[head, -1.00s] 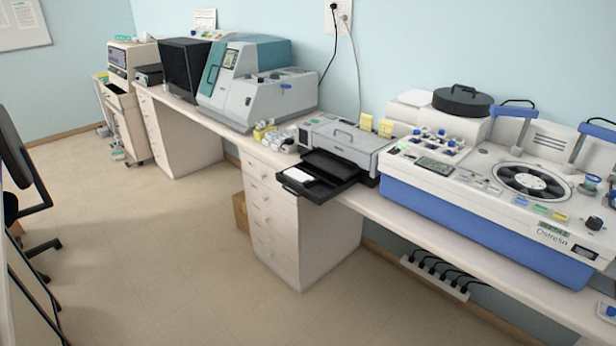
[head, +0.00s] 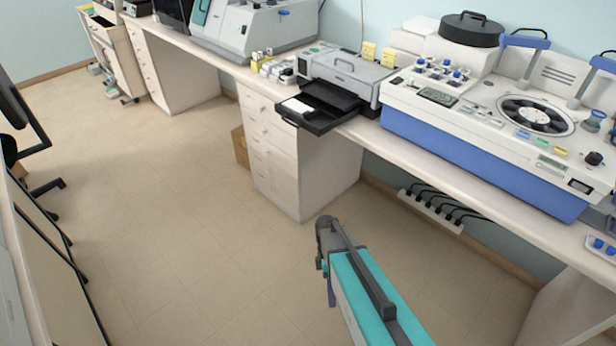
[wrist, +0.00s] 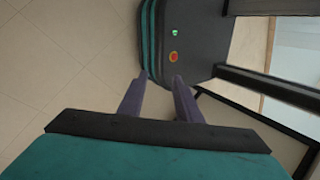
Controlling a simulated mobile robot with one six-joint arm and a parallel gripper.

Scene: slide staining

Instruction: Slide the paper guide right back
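A grey printer (head: 349,72) stands on the bench, with its black paper tray (head: 322,122) pulled out past the bench's front edge. White paper (head: 297,106) lies at the left of the tray. The paper guide is too small to make out in the tray. My gripper (wrist: 160,77) is open and empty in the wrist view, with a clear gap between its two purple-grey fingers. It is over the floor beside my own body, well away from the printer. In the head view my teal arm reaches in from the bottom, below and in front of the tray.
A large white and blue staining machine (head: 470,140) stands right of the printer. Small bottles and boxes (head: 275,68) stand to its left. White drawers (head: 275,150) are under the tray. A power strip (head: 430,211) hangs below the bench. The floor (head: 190,240) in front is clear.

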